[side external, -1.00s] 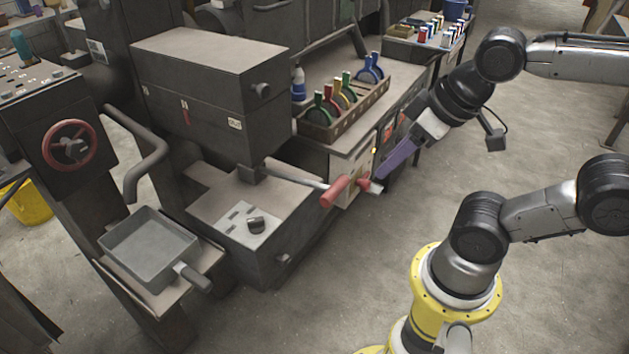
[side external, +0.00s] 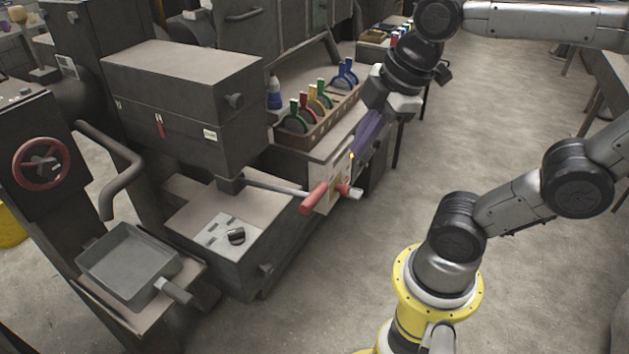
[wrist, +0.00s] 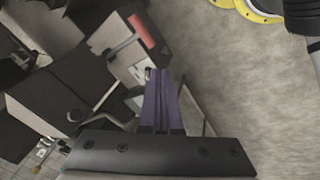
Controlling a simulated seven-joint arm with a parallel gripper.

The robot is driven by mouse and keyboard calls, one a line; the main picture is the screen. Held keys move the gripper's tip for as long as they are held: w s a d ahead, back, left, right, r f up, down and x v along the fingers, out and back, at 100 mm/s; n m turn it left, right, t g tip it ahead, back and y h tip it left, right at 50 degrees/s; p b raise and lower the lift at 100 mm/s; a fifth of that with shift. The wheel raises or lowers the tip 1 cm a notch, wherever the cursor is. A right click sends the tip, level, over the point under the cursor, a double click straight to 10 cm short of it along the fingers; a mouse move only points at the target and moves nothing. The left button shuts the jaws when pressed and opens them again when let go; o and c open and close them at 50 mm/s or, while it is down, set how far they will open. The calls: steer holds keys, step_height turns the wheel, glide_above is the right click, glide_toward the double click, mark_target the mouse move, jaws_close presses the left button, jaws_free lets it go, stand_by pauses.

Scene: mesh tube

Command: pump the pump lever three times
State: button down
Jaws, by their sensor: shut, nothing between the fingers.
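The pump lever (side external: 280,188) is a thin grey rod running out to the right from the grey machine block. It ends in a red cylindrical handle (side external: 314,198), which also shows in the wrist view (wrist: 141,30). My gripper (side external: 353,157) has long purple fingers, shut and empty, pointing down and left. In the side view its tips are above and right of the red handle, apart from it. In the wrist view the closed fingertips (wrist: 157,72) lie below the handle, with a gap between.
A smaller red and white part (side external: 347,190) sits just right of the handle. A rack of coloured ring tools (side external: 318,118) and a blue bottle (side external: 274,93) stand on the bench behind. A grey pan (side external: 128,262) is at the lower left.

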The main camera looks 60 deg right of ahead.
steer(key=w+d+r+n+g, duration=0.1)
steer(key=w+d+n+g, duration=0.1)
steer(key=w+n, duration=0.45)
steer(key=n+g, duration=0.1)
steer(key=g, duration=0.1)
glide_above(315, 192)
step_height(315, 192, down, 3)
steer(key=shift+f, duration=0.2)
step_height(315, 192, down, 14)
stand_by(0.3)
steer(key=shift+f, duration=0.1)
